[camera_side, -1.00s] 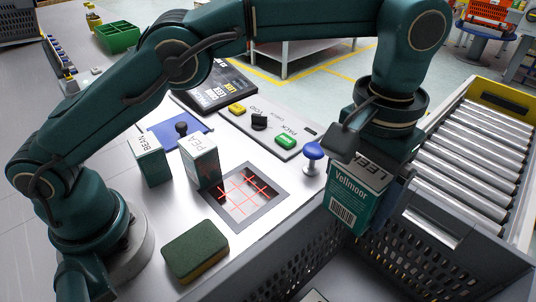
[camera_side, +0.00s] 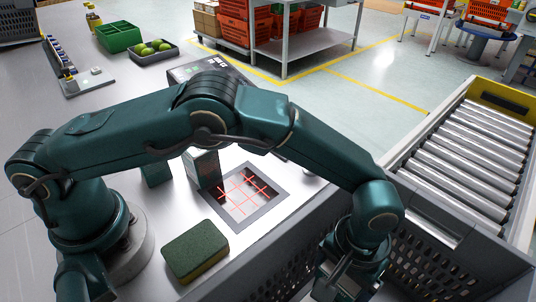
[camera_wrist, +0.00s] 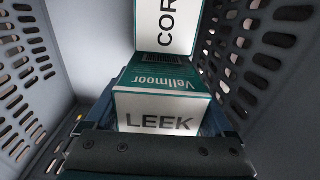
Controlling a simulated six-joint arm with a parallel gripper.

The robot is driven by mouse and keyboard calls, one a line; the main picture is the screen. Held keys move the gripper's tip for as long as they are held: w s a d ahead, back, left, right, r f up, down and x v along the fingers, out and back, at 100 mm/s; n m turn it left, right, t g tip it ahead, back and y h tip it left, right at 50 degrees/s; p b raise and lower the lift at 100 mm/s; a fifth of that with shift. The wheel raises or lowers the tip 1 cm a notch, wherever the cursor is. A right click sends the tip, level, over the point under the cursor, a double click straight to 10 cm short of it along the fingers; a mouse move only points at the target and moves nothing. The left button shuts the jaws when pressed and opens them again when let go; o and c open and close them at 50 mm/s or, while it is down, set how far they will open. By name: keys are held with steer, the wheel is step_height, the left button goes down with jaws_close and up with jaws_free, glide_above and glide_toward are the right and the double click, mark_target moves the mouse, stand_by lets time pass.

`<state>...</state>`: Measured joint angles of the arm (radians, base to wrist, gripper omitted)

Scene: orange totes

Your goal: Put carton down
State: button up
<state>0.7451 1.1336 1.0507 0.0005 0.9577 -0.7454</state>
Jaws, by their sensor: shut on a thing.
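In the wrist view, my gripper (camera_wrist: 160,122) is shut on a white and teal carton marked LEEK and Vellmoor (camera_wrist: 158,103). The carton is down between the perforated walls of a deep grey tote (camera_wrist: 268,60). A second carton marked COR (camera_wrist: 168,22) stands just beyond it; whether the two touch is not clear. In the side view, my gripper (camera_side: 338,284) reaches low into the grey tote (camera_side: 440,262) at the bottom edge. The held carton is hidden there, and whether it rests on the tote floor cannot be told.
A scanner window (camera_side: 243,196) with red lines lies in the bench left of the tote. A green and yellow sponge (camera_side: 195,250) is nearby. Two cartons (camera_side: 205,168) (camera_side: 156,174) stand partly behind my arm. A roller conveyor (camera_side: 465,150) runs behind the tote.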

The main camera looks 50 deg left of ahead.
mark_target(341, 281)
steer(key=shift+f, duration=2.35)
steer(key=o, duration=1.4)
steer(key=shift+f, duration=0.1)
step_height(341, 281, up, 12)
steer(key=shift+r, duration=0.15)
